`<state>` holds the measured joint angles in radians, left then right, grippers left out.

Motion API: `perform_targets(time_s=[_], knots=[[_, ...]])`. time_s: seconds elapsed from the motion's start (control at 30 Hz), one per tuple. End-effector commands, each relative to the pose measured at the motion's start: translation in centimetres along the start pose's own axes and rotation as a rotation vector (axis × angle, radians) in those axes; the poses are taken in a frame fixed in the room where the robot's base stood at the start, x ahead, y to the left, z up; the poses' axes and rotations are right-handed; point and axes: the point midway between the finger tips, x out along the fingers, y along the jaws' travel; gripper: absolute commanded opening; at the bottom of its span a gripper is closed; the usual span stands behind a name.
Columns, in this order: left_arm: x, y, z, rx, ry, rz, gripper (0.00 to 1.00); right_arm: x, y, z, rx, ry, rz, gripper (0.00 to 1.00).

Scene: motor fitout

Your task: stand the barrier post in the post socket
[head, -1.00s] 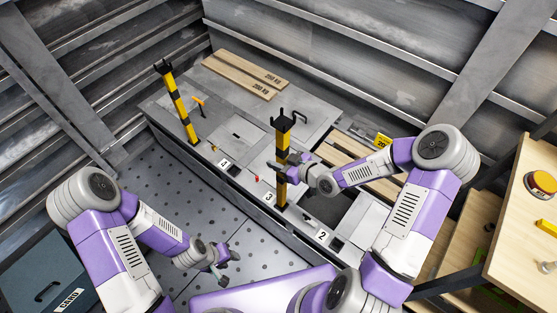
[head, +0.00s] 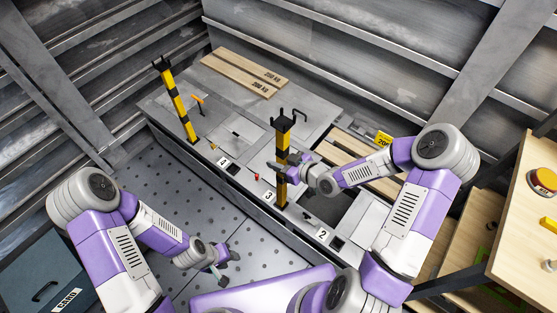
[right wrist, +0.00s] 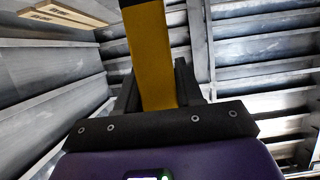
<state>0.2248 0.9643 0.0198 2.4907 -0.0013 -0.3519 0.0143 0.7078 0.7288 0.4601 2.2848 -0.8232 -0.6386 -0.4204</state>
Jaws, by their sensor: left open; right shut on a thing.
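The barrier post (head: 282,150) is yellow and black with a forked black top. It stands upright by the label 3 on the grey bench, its foot at the front edge; whether the foot is inside the socket there cannot be told. My right gripper (head: 286,168) is shut on its middle. The right wrist view shows the yellow post (right wrist: 152,60) between the dark fingers (right wrist: 155,95). My left gripper (head: 222,262) is open and empty, low over the perforated floor. A second similar post (head: 177,103) stands at the bench's far left end.
Dark square openings (head: 338,243) lie by labels 2 and 4 on the bench (head: 225,115). Wooden planks (head: 240,74) lie at the back. An orange-handled item (head: 198,101) is near the far post. A wooden table (head: 525,220) stands at the right, a blue-grey box (head: 45,275) at lower left.

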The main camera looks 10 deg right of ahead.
Motion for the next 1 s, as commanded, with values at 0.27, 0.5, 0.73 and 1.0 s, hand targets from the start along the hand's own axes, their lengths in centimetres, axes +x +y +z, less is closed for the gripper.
perform_targets(time_s=[0.27, 0.5, 0.73, 1.0], knots=[[1.0, -0.4, -0.1, 0.000, 0.000, 0.000, 0.43, 0.5, 0.0, 0.9, -0.002, 0.004, 0.000, 0.00], [1.7, -0.7, -0.1, 0.000, 0.000, 0.000, 0.43, 0.8, 0.0, 1.8, -0.002, 0.004, 0.000, 0.00], [2.4, -0.9, -0.1, 0.000, 0.000, 0.000, 0.43, 1.1, 0.0, 2.5, -0.002, 0.004, 0.000, 0.00], [2.4, -0.9, -0.1, 0.000, 0.000, 0.000, 0.43, 1.1, 0.0, 2.5, -0.002, 0.004, 0.000, 0.00]])
